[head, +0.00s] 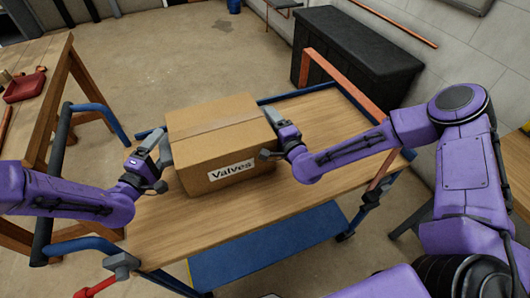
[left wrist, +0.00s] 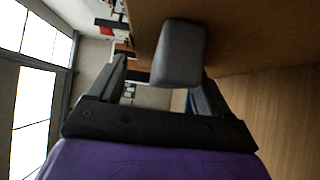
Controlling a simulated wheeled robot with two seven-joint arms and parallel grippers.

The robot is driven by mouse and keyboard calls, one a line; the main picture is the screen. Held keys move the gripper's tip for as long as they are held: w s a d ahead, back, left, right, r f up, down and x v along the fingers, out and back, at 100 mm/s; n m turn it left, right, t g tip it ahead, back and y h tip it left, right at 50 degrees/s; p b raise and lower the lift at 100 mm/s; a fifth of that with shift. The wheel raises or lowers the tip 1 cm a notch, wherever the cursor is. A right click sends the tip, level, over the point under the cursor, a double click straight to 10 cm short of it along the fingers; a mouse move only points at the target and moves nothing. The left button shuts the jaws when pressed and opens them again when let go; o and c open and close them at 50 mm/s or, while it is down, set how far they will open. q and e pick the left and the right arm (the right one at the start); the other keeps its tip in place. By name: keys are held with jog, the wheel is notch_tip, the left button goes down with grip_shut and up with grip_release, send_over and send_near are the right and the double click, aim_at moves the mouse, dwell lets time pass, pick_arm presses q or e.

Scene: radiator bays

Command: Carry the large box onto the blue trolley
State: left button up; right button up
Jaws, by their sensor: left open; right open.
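The large cardboard box (head: 222,135), labelled "Valves", stands upright over the wooden top of the blue trolley (head: 205,230). It appears to rest on that top, though its underside is hidden. My left gripper (head: 152,165) is open at the box's left side, touching or very close to it. My right gripper (head: 279,145) is open at the box's right side, also touching or very close. In the left wrist view the box's brown side (left wrist: 240,35) fills the upper right, beside a grey finger of my left gripper (left wrist: 165,65). The trolley's wooden top (left wrist: 285,115) lies beyond.
A wooden workbench (head: 50,55) with a red tray (head: 25,87) stands at the left. A black chest (head: 355,55) stands behind the trolley, near the wall. An orange bar (head: 350,88) runs along the trolley's right end. Open floor (head: 190,55) lies behind the box.

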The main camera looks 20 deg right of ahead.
pick_arm(q)
notch_tip(320, 180, up, 10)
jog(key=shift+f, duration=0.1)
pick_arm(e)
jog(key=o, duration=0.4)
jog(key=shift+s, duration=0.1)
jog(key=s, duration=0.4)
jog(key=s+d, duration=0.1)
jog(key=s, duration=0.6)
jog(key=shift+s+d, duration=0.35)
jog(key=shift+d, duration=0.05)
